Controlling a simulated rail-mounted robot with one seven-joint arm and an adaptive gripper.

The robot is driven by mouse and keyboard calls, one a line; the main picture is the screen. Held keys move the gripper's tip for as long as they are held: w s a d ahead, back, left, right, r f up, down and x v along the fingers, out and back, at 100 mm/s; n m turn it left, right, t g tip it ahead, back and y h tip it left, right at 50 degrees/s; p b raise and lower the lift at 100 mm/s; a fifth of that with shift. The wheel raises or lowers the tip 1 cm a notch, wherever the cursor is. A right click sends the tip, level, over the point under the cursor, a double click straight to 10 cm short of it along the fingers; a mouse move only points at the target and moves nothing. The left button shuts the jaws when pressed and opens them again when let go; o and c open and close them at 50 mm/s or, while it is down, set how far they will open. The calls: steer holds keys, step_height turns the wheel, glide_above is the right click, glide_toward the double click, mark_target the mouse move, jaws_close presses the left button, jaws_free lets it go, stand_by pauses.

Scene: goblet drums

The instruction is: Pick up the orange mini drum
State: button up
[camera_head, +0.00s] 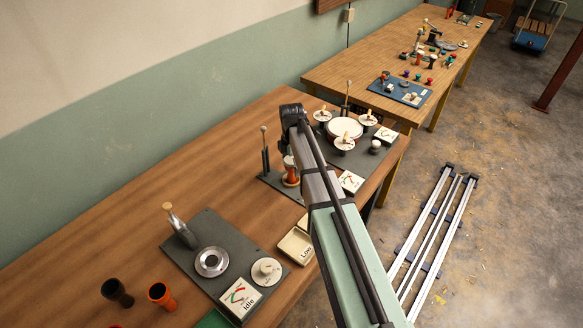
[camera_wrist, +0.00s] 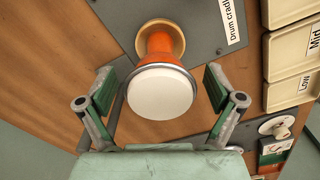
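An orange mini drum (camera_wrist: 160,75) with a pale round head and a grey rim stands at the drum cradle, on a dark plate (camera_wrist: 205,20), in the wrist view. In the head view an orange-red drum (camera_head: 291,179) shows beside my arm. My gripper (camera_wrist: 163,92) is open, with one green-padded finger on each side of the drum head. A small gap shows between each finger and the rim. The fingers cannot be made out in the head view.
A grey plate (camera_head: 210,235) carries a metal ring and a dial. Cream trays marked Low and Mid (camera_wrist: 290,55) lie right of the cradle. Several small drums and dials stand behind my arm.

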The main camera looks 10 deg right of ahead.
steer(key=c, duration=1.3)
steer(key=shift+c, duration=0.2)
steer(key=shift+r, duration=0.15)
